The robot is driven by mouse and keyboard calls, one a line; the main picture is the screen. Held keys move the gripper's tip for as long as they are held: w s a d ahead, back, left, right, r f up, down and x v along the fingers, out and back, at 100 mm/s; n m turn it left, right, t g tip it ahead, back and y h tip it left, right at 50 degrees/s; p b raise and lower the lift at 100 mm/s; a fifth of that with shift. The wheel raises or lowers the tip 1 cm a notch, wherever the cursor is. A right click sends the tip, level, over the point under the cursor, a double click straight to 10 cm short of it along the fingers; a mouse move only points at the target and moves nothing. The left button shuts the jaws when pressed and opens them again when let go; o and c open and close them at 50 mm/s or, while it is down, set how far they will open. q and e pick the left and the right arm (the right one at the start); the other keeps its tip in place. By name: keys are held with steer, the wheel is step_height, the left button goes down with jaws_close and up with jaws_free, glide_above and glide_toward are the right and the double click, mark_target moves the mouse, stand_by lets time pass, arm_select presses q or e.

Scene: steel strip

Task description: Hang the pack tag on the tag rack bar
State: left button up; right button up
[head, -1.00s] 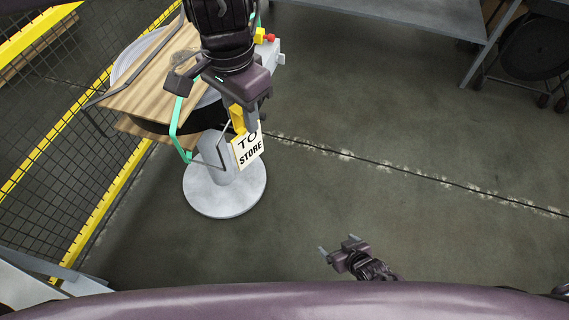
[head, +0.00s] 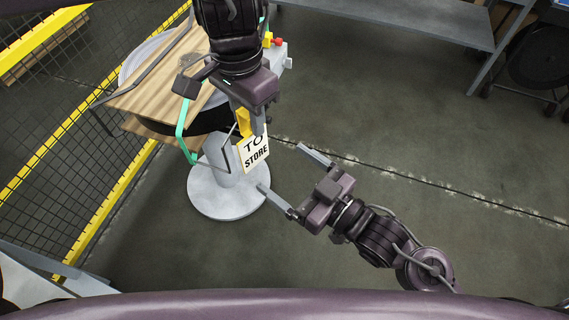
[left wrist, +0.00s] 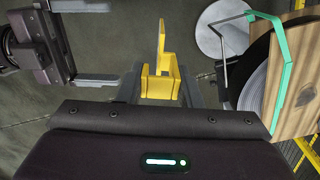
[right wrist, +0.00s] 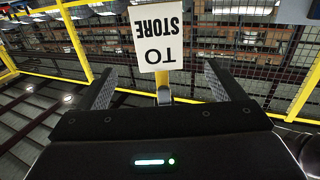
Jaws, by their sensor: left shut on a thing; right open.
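The pack tag (head: 254,152) is a white card lettered "TO STORE" with a yellow holder. My left gripper (head: 251,124) is shut on the yellow holder, which also shows between its fingers in the left wrist view (left wrist: 160,85). The card hangs below the fingers in the air. My right gripper (head: 281,167) is open and empty, its fingers pointing at the card from the lower right. In the right wrist view the card (right wrist: 157,37) is upside down, ahead of and between the spread fingers. I cannot make out the tag rack bar for certain.
A round pedestal base (head: 228,195) stands beneath wooden boards (head: 150,95), with a green strap (head: 181,130) and a bent grey rod (head: 228,158) close to the tag. A yellow-framed mesh fence (head: 98,190) is on the left. A steel table (head: 400,18) stands at the back. Floor at the right is clear.

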mark_target(254, 146)
steer(key=x, duration=1.2)
steer(key=shift+s+r, duration=0.1)
steer(key=shift+r, duration=0.05)
steer(key=c, duration=0.9)
arm_select(q)
steer(key=o, duration=1)
arm_select(e)
steer(key=shift+c, duration=0.8)
arm_select(q)
steer(key=shift+o, duration=0.2)
